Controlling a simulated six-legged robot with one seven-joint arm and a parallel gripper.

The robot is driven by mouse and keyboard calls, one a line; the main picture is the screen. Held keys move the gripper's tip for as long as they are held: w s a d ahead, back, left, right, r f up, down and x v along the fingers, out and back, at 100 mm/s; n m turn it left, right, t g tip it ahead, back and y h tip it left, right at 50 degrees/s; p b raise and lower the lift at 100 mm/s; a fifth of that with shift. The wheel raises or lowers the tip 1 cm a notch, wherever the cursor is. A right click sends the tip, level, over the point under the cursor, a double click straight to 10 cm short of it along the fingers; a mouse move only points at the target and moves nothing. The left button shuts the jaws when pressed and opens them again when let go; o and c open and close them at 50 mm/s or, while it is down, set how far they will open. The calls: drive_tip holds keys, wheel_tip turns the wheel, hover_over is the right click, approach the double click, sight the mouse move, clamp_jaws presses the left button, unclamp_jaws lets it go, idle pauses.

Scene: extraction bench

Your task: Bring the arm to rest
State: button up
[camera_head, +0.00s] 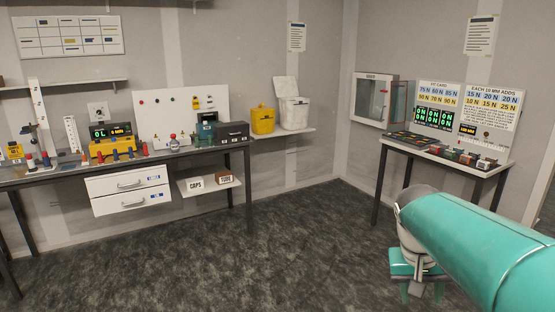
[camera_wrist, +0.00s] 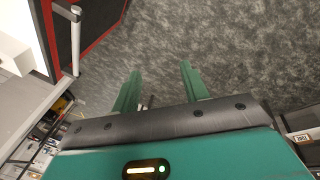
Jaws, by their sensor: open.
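My teal arm (camera_head: 480,245) reaches in from the right edge of the head view, with its end low over the dark carpet. My gripper (camera_head: 422,292) hangs at that end, pointing down, in front of the right-hand bench. In the wrist view, the two green fingers of my gripper (camera_wrist: 160,69) stand well apart. Nothing shows between them but grey carpet, so the gripper is open and empty. The fingertips touch nothing that I can see.
The long left bench (camera_head: 215,146) carries instruments, with white drawers (camera_head: 128,183) below. The right bench (camera_head: 440,155) holds displays and small parts. A yellow bin (camera_head: 263,121) stands on a wall shelf. The carpet (camera_head: 270,250) between is clear. A red-edged dark panel (camera_wrist: 90,25) shows in the wrist view.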

drive_tip(key=s+a+f+n+t+y, duration=0.1)
drive_tip(key=s+a+n+t+y, duration=0.2)
drive_tip(key=s+a, duration=0.8)
drive_tip(key=a+t, duration=0.2)
drive_tip(key=a, duration=0.1)
drive_tip(key=shift+s+f+n, duration=0.15)
drive_tip(key=shift+f+n, duration=0.05)
drive_tip(key=shift+n, duration=0.1)
drive_tip(key=shift+c, duration=1)
drive_tip(key=shift+d, duration=0.2)
